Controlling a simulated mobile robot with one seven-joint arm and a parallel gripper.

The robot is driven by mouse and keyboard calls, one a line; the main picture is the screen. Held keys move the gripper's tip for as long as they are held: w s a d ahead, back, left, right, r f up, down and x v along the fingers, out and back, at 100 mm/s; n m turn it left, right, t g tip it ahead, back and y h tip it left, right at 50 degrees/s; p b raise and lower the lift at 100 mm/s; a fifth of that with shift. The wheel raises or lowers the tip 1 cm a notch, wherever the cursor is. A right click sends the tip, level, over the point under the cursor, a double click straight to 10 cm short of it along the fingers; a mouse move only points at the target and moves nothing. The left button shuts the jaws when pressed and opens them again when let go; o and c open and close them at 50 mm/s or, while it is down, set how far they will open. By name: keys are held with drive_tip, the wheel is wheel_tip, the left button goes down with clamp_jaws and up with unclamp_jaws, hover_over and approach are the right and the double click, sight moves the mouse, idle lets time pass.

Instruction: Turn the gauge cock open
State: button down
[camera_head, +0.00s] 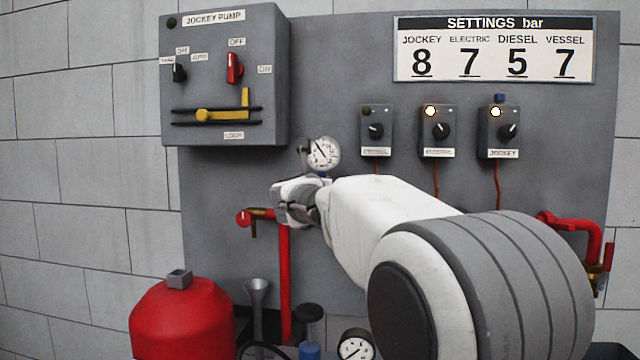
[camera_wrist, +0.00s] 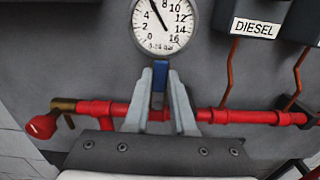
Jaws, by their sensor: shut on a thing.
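The gauge cock's blue handle (camera_wrist: 158,82) shows in the wrist view, just below the white round pressure gauge (camera_wrist: 164,22). My gripper (camera_wrist: 160,85) is shut on this blue handle, with one grey finger on each side of it. The cock's body is hidden behind the fingers. In the head view the gauge (camera_head: 321,153) sits above my gripper (camera_head: 300,200), and a small bit of blue shows beneath the gauge. The gauge needle points to the upper left.
A red pipe (camera_wrist: 100,108) runs behind my fingers, with a red-ended valve (camera_wrist: 42,125) at its left. The jockey pump box (camera_head: 225,75) juts from the panel at upper left. A red tank (camera_head: 180,320) stands below. Three small switch boxes (camera_head: 437,130) are right of the gauge.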

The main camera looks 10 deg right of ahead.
drive_tip(key=c, duration=0.7)
unclamp_jaws()
drive_tip(key=shift+c, duration=0.2)
drive_tip(key=v, duration=1.7)
drive_tip(key=shift+s+p, duration=0.2)
drive_tip(key=shift+p, duration=0.2)
drive_tip(key=shift+a, duration=0.1)
